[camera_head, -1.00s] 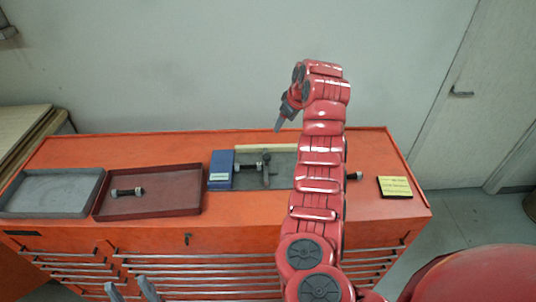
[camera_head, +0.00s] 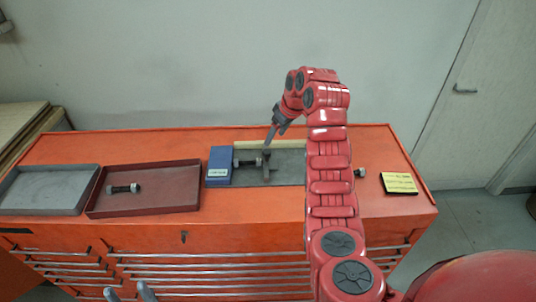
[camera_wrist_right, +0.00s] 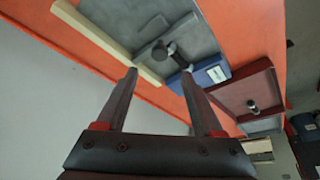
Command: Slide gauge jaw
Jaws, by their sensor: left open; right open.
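The gauge is a grey plate (camera_head: 290,165) with a blue labelled block (camera_head: 219,167) at its left end and a pale strip along its back. A small dark post (camera_head: 266,170), apparently on the sliding jaw, stands right of the block; it also shows in the right wrist view (camera_wrist_right: 159,51). A bolt (camera_head: 247,162) lies between block and post. My right gripper (camera_head: 269,146) is open, just above and behind the post; in the wrist view its spread fingers (camera_wrist_right: 160,74) hold nothing. My left gripper (camera_head: 128,292) is open at the bottom edge, away from the gauge.
A reddish-brown tray (camera_head: 160,203) holding a bolt (camera_head: 124,189) and an empty grey tray (camera_head: 50,192) sit left on the orange cabinet (camera_head: 240,208). Another bolt (camera_head: 360,173) and a yellow note (camera_head: 398,183) lie right. A wall stands behind.

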